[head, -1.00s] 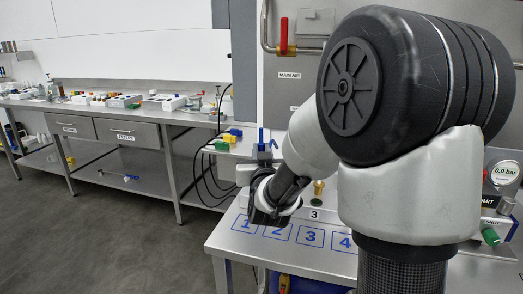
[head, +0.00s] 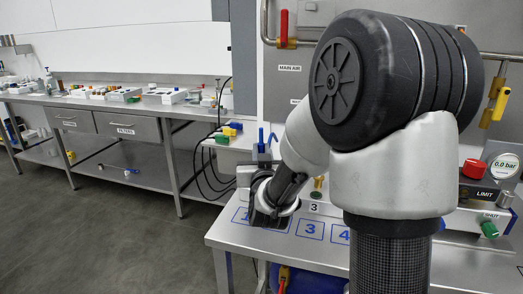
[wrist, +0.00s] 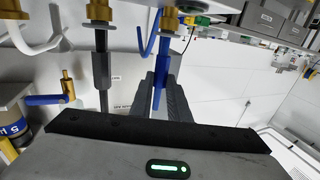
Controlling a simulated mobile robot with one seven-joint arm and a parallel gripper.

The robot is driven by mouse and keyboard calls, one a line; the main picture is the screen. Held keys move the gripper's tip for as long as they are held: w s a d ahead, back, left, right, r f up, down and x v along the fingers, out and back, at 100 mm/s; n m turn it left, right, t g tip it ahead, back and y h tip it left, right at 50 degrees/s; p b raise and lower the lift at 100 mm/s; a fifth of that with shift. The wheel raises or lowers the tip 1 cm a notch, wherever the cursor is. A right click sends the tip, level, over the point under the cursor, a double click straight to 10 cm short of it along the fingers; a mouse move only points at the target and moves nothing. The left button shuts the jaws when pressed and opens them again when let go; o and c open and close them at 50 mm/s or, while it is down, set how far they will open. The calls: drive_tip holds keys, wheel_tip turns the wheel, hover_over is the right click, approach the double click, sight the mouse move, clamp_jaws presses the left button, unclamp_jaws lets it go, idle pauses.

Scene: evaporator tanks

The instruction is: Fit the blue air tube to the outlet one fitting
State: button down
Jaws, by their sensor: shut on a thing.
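My gripper (wrist: 158,100) is shut on the blue air tube (wrist: 162,72), whose end points up in the wrist view. A brass fitting (wrist: 170,18) is just above that end; I cannot tell whether they touch. A blue lever (wrist: 148,38) hangs beside the tube on the left. In the head view my gripper (head: 268,212) is low over the steel bench, near the marked squares, and the arm hides most of what it holds. A blue upright piece (head: 261,142) shows behind it. I cannot read which fitting is outlet one.
In the wrist view a black hose (wrist: 102,72) hangs from a brass fitting (wrist: 98,10) left of the tube, and a white hook (wrist: 35,40) is farther left. The steel bench (head: 225,232) has numbered squares. A pressure gauge (head: 504,167) reads 0.0 bar.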

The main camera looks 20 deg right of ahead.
drive_tip(key=shift+f, duration=0.25)
drive_tip(key=c, duration=1.6)
unclamp_jaws()
wheel_tip(320, 180, up, 6)
drive_tip(key=p, duration=0.2)
drive_tip(key=shift+r+p, duration=0.1)
drive_tip(key=shift+p, duration=0.25)
